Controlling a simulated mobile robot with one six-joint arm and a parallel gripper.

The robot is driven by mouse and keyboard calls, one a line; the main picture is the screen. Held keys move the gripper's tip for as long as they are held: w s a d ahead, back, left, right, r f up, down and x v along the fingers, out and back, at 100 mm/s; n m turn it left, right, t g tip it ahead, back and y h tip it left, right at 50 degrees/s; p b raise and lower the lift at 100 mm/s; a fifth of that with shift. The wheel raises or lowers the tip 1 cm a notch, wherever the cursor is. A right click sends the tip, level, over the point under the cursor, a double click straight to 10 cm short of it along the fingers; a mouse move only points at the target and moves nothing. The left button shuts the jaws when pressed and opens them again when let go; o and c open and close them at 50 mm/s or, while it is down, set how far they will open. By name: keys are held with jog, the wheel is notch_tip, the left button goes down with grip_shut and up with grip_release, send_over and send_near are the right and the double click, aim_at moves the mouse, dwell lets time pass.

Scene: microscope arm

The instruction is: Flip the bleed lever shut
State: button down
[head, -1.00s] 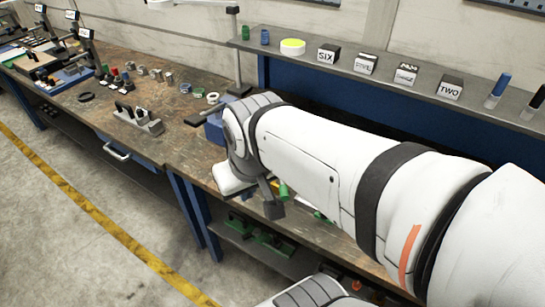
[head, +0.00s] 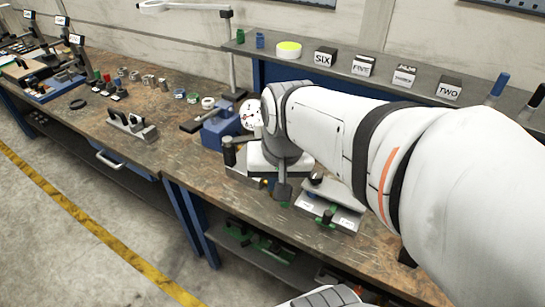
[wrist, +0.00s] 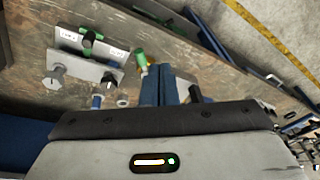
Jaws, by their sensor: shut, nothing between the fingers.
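I cannot make out for certain which part is the bleed lever. In the wrist view a small green handle-like piece (wrist: 139,57) stands beside my fingertips, to their left, with a small yellow part at its foot. My gripper (head: 283,190) points down over the front of the bench in the head view. Its dark blue fingers (wrist: 168,72) are together and empty in the wrist view. A grey plate with white labels and black knobs (head: 343,218) lies just right of the gripper. My gripper and wrist hide part of the fixture behind them.
A blue vise-like block (head: 218,132) and a round white gauge (head: 250,117) stand left of my wrist. A black upright cylinder (head: 228,151) is near them. A grey shelf (head: 385,88) with labelled blocks runs behind. The bench's left middle has free room.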

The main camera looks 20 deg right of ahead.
jog(key=w+d+f+m+g+y+b, duration=0.1)
jog(key=w+d+f+m+b, duration=0.1)
jog(key=w+d+f+m, duration=0.3)
jog(key=w+d+f+m+g+y+b, duration=0.1)
jog(key=w+d+f+m+b, duration=0.1)
jog(key=w+d+f+m, duration=0.3)
jog(key=d+m, duration=0.3)
jog(key=m, duration=0.4)
jog(key=shift+d+f, duration=0.2)
jog(key=shift+f, duration=0.2)
jog(key=x, duration=1)
jog(key=shift+a, duration=0.2)
jog(key=shift+s+d+r, duration=0.1)
jog(key=shift+s+d, duration=0.05)
jog(key=shift+p, duration=0.3)
